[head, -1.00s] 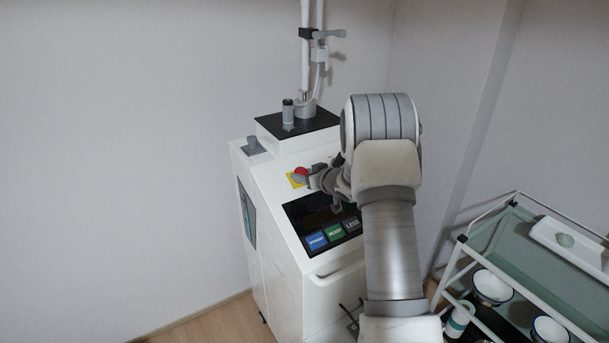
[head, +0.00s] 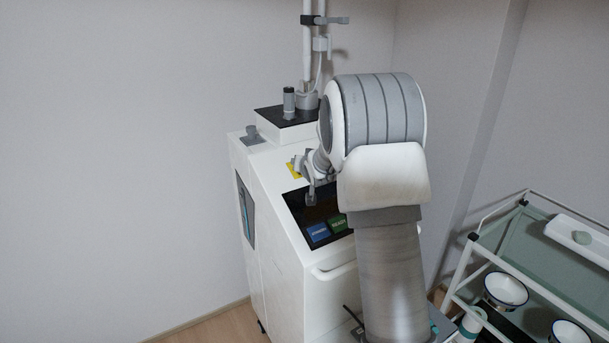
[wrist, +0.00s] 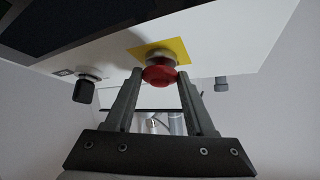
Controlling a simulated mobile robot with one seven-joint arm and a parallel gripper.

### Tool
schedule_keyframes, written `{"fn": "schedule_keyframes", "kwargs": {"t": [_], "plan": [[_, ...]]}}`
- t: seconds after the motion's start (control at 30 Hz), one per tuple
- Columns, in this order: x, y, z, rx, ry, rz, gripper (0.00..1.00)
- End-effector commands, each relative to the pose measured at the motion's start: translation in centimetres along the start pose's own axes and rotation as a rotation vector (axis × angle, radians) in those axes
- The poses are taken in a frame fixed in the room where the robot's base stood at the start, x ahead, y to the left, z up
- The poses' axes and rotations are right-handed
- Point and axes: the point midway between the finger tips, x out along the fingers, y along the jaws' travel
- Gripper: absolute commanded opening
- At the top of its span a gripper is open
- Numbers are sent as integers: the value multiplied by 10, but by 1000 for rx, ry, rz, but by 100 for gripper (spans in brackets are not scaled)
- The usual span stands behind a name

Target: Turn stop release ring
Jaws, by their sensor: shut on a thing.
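The stop button has a red mushroom cap (wrist: 158,77) with a pale grey ring (wrist: 160,57) at its base, on a yellow plate (wrist: 178,49) on the white machine's sloped top. In the wrist view my gripper (wrist: 160,73) has one finger on each side of the red cap and ring, shut on them. The exact contact of the fingertips is hard to see. In the head view my wrist hides the cap and ring, and only part of the yellow plate (head: 294,171) shows.
The white machine (head: 280,245) has a dark screen panel with coloured keys (head: 319,232) below the button. A grey cylinder (head: 289,100) and a pole (head: 307,55) stand at its back. A trolley with bowls (head: 505,290) is at the right. The left floor is clear.

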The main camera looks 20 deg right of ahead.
Motion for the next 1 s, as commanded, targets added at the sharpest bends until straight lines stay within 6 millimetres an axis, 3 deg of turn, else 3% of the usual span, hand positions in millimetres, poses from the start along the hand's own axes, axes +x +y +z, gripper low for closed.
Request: {"fn": "schedule_keyframes", "kwargs": {"t": [0.8, 0.83, 0.97, 1.0], "plan": [[0, -2, 0, 70, -1, 61, 0], [0, -2, 0, 70, -1, 61, 60], [0, -2, 0, 70, -1, 61, 83], [0, -2, 0, 70, -1, 61, 85]]}}
